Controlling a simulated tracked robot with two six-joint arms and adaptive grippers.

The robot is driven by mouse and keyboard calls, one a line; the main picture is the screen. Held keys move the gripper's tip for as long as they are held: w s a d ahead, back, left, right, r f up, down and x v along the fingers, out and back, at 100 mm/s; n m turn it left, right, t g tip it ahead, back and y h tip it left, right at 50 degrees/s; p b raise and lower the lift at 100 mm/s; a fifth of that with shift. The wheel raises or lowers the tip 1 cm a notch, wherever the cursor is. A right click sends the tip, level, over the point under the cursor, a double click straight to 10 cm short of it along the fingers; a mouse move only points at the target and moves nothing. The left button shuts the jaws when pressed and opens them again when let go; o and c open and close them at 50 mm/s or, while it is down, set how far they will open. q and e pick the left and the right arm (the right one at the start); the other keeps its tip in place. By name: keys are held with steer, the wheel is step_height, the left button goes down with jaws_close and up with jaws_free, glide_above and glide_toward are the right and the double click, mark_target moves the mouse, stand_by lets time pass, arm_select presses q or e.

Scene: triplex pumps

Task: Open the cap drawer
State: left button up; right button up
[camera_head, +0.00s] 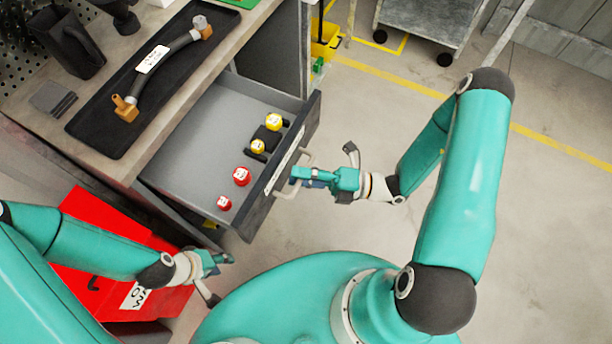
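The cap drawer (200,150) is pulled out from under the workbench. Inside lie two red caps (241,176) toward the near end and two yellow caps (257,146) with dark parts farther along. A pale bar handle (285,193) and a white label are on its dark front. My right gripper (323,162) is at the handle, with one finger reaching across it and the other spread away; exact contact is hard to tell. My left gripper (222,280) is open and empty, low in front of the bench, apart from the drawer.
The workbench (50,135) carries a black tray (85,130) with a hose. A red box (110,235) stands below the bench at left. A grey cart (420,25) stands at the back. The floor right of the drawer is clear.

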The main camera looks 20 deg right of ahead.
steer(key=v, duration=1.2)
steer(key=shift+f, duration=0.1)
